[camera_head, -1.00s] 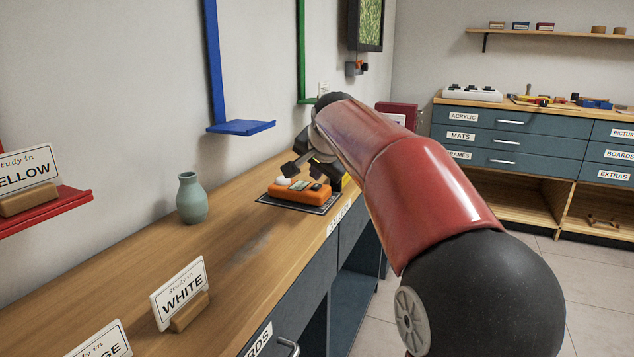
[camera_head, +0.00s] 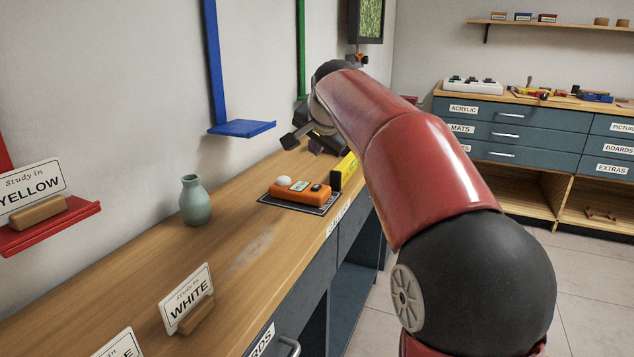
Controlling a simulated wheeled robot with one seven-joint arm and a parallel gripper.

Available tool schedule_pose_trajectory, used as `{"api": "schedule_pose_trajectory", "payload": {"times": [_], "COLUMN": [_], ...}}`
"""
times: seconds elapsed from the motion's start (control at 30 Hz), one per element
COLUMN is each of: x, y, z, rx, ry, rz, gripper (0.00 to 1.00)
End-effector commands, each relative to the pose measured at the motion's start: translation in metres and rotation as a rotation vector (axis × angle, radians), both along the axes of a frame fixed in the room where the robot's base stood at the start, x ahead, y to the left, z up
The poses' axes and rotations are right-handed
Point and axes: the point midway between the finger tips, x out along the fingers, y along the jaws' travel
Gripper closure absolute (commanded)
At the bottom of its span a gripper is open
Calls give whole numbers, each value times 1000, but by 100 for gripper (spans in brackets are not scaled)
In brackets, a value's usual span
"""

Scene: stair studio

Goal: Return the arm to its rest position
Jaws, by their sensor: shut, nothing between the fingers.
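My red and black arm reaches from the lower right up over the wooden counter (camera_head: 235,260). My gripper (camera_head: 304,144) is at the far end of the arm, raised above and behind an orange device (camera_head: 299,190) on a dark mat (camera_head: 322,207). The gripper shows small and partly hidden behind my arm. It looks empty and is apart from the device.
A green vase (camera_head: 195,203) stands on the counter. A blue wall shelf (camera_head: 242,128) juts out left of my gripper, and a red shelf (camera_head: 50,232) holds a YELLOW sign (camera_head: 30,192). A WHITE sign (camera_head: 187,300) stands in front. Drawers (camera_head: 520,130) stand at right.

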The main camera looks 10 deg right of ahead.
Motion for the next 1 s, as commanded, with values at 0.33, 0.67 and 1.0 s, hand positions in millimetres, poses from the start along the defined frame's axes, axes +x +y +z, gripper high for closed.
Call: {"api": "schedule_pose_trajectory", "payload": {"times": [0.33,0.67,1.0], "x": [-19,-194,-346], "y": [-1,-3,-1], "z": [-2,-69,-186], "rx": [-23,-250,-447], "ry": [13,150,273], "rz": [24,300,588], "gripper": [100,100,100]}}
